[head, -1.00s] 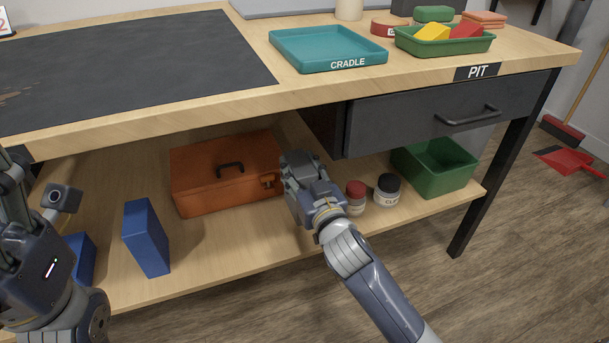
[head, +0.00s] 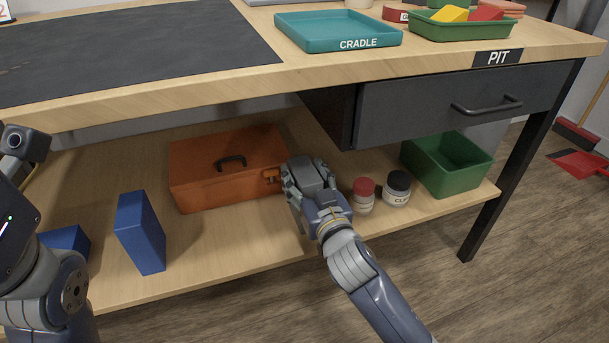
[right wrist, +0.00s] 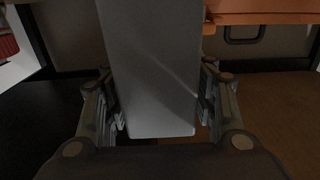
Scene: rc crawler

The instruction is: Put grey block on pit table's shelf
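The grey block (right wrist: 155,75) stands between the two fingers of my right gripper in the right wrist view, with the finger pads against its sides. In the head view my right gripper (head: 305,185) is over the lower shelf (head: 215,247) of the pit table (head: 430,72), just right of the orange toolbox. The hand mostly hides the block there, and I cannot tell whether the block touches the shelf. My left arm shows at the lower left of the head view; its fingers are out of frame.
On the shelf are an orange toolbox (head: 225,180), a blue block (head: 140,233) and another blue block (head: 66,242). A red-lidded jar (head: 363,195), a black-lidded jar (head: 396,190) and a green bin (head: 450,165) stand to the right. A drawer (head: 450,105) hangs above.

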